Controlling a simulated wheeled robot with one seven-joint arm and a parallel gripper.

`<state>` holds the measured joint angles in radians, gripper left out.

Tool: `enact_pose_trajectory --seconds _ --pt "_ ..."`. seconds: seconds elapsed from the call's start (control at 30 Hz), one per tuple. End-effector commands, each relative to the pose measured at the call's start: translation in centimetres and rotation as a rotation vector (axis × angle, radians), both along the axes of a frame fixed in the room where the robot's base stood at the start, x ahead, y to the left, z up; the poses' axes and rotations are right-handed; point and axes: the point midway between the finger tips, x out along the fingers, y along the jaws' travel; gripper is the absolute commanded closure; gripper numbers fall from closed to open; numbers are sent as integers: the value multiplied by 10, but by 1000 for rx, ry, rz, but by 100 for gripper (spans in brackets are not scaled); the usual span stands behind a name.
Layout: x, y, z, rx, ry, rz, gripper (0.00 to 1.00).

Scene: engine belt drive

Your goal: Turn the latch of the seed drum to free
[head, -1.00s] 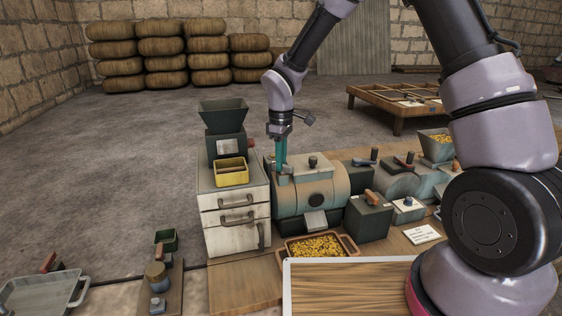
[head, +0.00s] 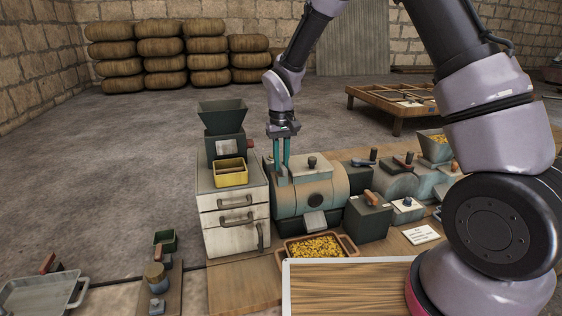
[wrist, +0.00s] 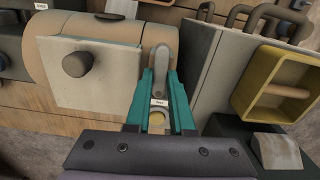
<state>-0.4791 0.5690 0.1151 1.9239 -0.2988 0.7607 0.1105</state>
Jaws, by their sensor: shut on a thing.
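The seed drum (head: 330,183) is a grey-green and tan cylinder lying on the bench, with a flat lid (head: 302,166) and dark knob on top. In the wrist view the drum (wrist: 155,38) shows behind its pale lid (wrist: 95,88). The latch (wrist: 161,58) is a narrow grey bar beside the lid's edge, roughly in line with that edge. My gripper (head: 282,178) points down at the drum's left end. Its teal fingers (wrist: 161,82) are shut on the latch, one on each side. They hide part of the bar.
A white drawer cabinet (head: 233,222) with a hopper (head: 223,118) and yellow box (head: 231,172) stands close on the left. A dark box with an orange handle (head: 368,216) is on the right. A tray of yellow grains (head: 316,246) sits in front.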

Motion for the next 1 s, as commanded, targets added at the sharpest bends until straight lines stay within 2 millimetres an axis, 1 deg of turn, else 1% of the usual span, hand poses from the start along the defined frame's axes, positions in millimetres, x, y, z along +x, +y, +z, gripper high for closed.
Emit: enact_pose_trajectory --seconds 0.3,0.73,0.77,0.8,0.83,1.0 --pt "1 0 1 1 -3 -78 100" --pt "1 0 1 1 -3 -86 100" --pt "1 0 1 1 -3 -86 71" --pt "1 0 1 1 -3 -86 56" --pt "1 0 1 1 -3 -86 49" --pt "1 0 0 1 -2 -85 49"
